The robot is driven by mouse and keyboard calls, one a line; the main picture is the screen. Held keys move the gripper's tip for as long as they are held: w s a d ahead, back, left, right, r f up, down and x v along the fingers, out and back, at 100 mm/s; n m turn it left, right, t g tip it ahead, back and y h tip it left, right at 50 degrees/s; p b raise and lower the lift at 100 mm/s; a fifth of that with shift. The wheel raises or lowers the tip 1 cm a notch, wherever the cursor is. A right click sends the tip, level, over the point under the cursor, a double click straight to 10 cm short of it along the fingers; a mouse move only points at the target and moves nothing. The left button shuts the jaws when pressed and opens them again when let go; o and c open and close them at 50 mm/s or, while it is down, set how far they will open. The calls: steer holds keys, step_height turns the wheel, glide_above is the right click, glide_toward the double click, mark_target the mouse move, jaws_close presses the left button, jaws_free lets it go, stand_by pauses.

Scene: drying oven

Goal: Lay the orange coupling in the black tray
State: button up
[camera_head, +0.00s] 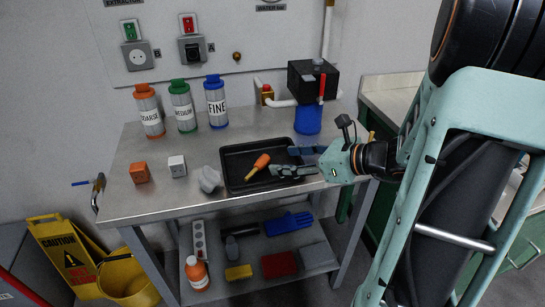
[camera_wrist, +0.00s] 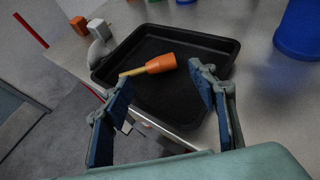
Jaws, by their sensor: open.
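The black tray (camera_head: 232,187) lies on the steel table top, and it also shows in the wrist view (camera_wrist: 215,42). The orange coupling (camera_head: 262,161), a flared orange piece with a thin tan stem, lies tilted within the tray's outline. In the wrist view the coupling (camera_wrist: 160,63) is just beyond my fingertips, its stem end close to the left fingertip. My gripper (camera_head: 293,160) is open over the tray's right side, its fingers apart with nothing between them. In the wrist view my gripper (camera_wrist: 160,76) shows a wide gap. Exact contact of the coupling with the tray floor is hard to tell.
A grey rounded piece (camera_head: 208,179), a white block (camera_head: 177,166) and an orange block (camera_head: 139,172) stand left of the tray. Several labelled bottles (camera_head: 182,106) stand behind. A blue cylinder (camera_head: 308,121) stands at the back right. The table's front left is clear.

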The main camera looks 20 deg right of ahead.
steer(key=v, duration=0.4)
steer(key=shift+s, duration=0.1)
stand_by(0.3)
